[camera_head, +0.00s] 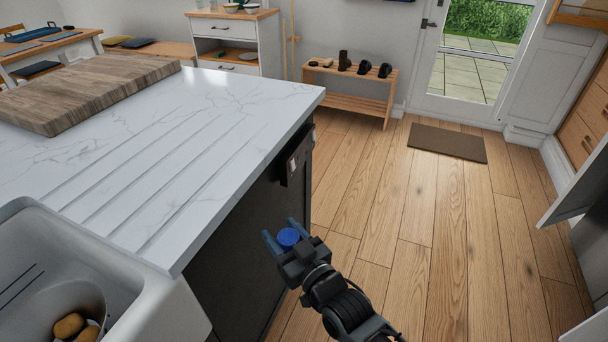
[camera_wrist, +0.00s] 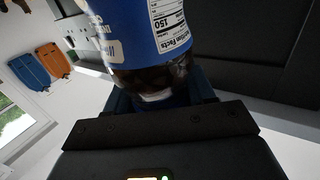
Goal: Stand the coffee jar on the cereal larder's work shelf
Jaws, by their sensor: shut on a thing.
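The coffee jar (camera_wrist: 140,35) has a blue label with white print and a nutrition panel, above a dark brown part, in the wrist view. The fingers partly hide the jar in both views. I cannot make out the cereal larder or its work shelf for certain.
A white marble counter (camera_head: 230,110) with a wooden board (camera_head: 90,90) and a sink (camera_head: 150,310) fills the left. Grey panels (camera_head: 583,180) jut in at the right edge. A low shoe rack (camera_head: 350,85) and doormat (camera_head: 447,143) lie ahead. The wooden floor between is clear.

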